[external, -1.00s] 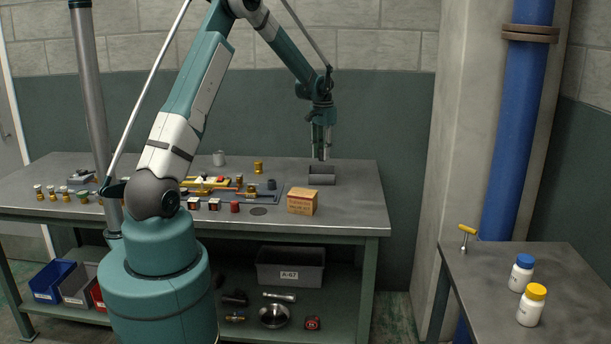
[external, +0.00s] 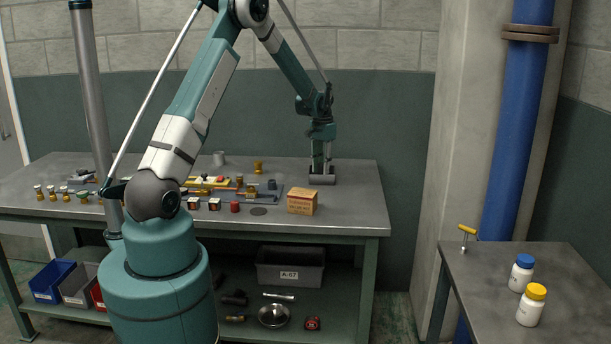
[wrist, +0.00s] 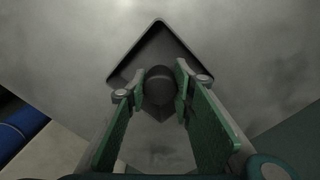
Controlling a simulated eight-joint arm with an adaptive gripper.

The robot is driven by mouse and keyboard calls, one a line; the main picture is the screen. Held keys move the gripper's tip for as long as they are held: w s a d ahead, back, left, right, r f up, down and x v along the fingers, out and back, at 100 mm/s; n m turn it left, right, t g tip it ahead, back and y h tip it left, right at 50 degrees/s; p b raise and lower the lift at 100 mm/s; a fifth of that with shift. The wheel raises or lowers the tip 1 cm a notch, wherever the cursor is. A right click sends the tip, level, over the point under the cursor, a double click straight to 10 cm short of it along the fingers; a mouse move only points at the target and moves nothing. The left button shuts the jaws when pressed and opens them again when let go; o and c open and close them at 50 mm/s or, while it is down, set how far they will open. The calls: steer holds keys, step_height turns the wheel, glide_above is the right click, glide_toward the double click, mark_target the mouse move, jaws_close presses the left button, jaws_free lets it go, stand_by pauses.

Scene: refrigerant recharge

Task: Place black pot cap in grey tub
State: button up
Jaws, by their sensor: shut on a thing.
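The grey tub (external: 322,180) stands on the workbench, toward its right end. My gripper (external: 321,172) is lowered straight down to it, with the fingertips at the tub's opening. In the wrist view, my gripper (wrist: 161,92) is shut on the black pot cap (wrist: 160,84), a dark round piece between the two green-padded fingers. The tub's rim (wrist: 133,62) shows around and beyond the cap. In the external view the cap is hidden by the fingers and tub wall. I cannot tell whether the cap touches the tub floor.
A cardboard box (external: 302,201) stands in front of the tub, to the left. A dark cylinder (external: 272,185), a brass piece (external: 258,167) and several small parts lie further left. The bench (external: 352,200) is clear to the tub's right.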

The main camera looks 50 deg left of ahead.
mark_target(322, 163)
steer(key=shift+f, duration=1.05)
steer(key=shift+f, duration=0.2)
steer(key=o, duration=0.9)
steer(key=shift+c, duration=0.2)
steer(key=shift+r, duration=0.15)
step_height(322, 163, up, 12)
steer(key=shift+r, duration=0.1)
